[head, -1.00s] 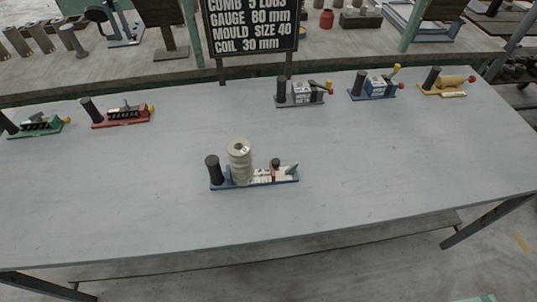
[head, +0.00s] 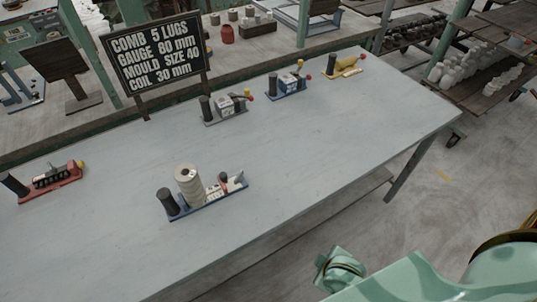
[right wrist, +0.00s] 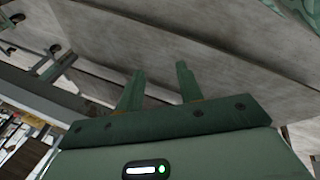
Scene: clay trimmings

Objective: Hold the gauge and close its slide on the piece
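The gauge (head: 213,203) lies on the table, with a long blue base, a dark upright handle (head: 168,202) at its left end, and a small red-and-dark part and a pale part at its right. The piece (head: 188,184), a pale ribbed cylinder with a hole in its top, stands upright on or against the base, close to the dark handle. I cannot tell whether the slide touches it. My right gripper (right wrist: 157,88) is open and empty in the right wrist view, its two green fingers apart. My left gripper is in neither view.
The grey table (head: 300,165) is clear around the gauge. A red tool (head: 52,181), a grey one (head: 224,107), a blue one (head: 287,83) and a yellow one (head: 343,66) line its back. A black sign (head: 156,58) stands behind. My green arm is at lower right.

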